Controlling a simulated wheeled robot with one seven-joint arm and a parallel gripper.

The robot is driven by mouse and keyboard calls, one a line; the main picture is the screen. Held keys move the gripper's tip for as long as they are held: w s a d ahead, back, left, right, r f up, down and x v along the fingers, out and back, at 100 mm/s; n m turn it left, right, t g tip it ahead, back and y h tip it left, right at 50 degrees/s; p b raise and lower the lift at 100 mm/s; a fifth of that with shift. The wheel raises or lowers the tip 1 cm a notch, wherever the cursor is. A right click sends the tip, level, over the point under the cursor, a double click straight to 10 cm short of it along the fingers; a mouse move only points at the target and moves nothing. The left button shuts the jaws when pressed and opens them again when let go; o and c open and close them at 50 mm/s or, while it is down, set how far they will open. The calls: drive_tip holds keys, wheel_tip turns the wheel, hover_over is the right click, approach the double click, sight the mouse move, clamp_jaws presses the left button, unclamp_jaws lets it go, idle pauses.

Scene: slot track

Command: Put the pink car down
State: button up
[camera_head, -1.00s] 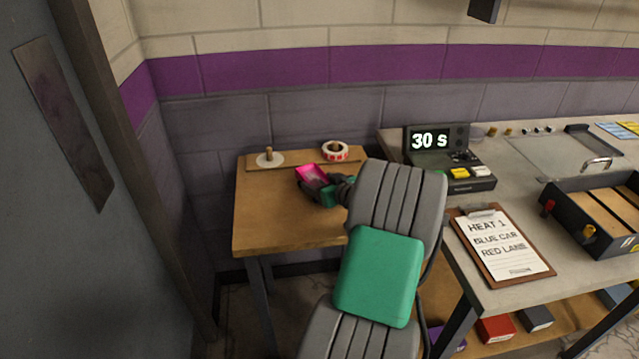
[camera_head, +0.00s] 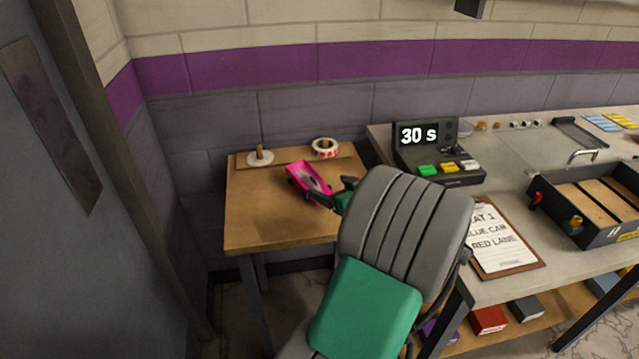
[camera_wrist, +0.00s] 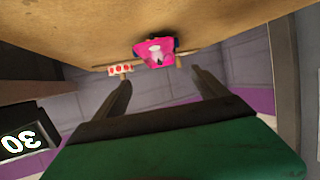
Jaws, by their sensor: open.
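The pink car (camera_head: 309,180) rests on the small wooden table (camera_head: 262,217), towards its back right part. It also shows in the wrist view (camera_wrist: 156,52), beyond and between my fingertips. My gripper (camera_head: 330,193) is just to the right of the car in the head view, with its dark fingers spread. In the wrist view the two fingers (camera_wrist: 160,80) stand wide apart with nothing between them. The near part of my gripper is hidden behind my arm in the head view.
A white disc with a wooden peg (camera_head: 260,157) and a red-and-white tape roll (camera_head: 325,147) stand at the table's back. A timer (camera_head: 437,150) reading 30 s, a clipboard (camera_head: 500,245) and a dark tray (camera_head: 590,195) are on the grey bench. The table's front left is clear.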

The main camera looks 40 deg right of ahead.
sight(309, 176)
drive_tip(key=shift+s, duration=0.1)
drive_tip(key=shift+c, duration=0.5)
drive_tip(key=x, duration=0.2)
drive_tip(key=b+x, duration=0.1)
drive_tip(key=shift+w+d+r, duration=0.1)
drive_tip(key=shift+w+r, duration=0.15)
drive_tip(key=shift+w, duration=0.25)
drive_tip(key=c, duration=0.5)
drive_tip(key=x, duration=0.6)
drive_tip(key=shift+w, duration=0.25)
drive_tip(key=c, duration=0.6)
drive_tip(key=shift+c, duration=0.2)
clamp_jaws()
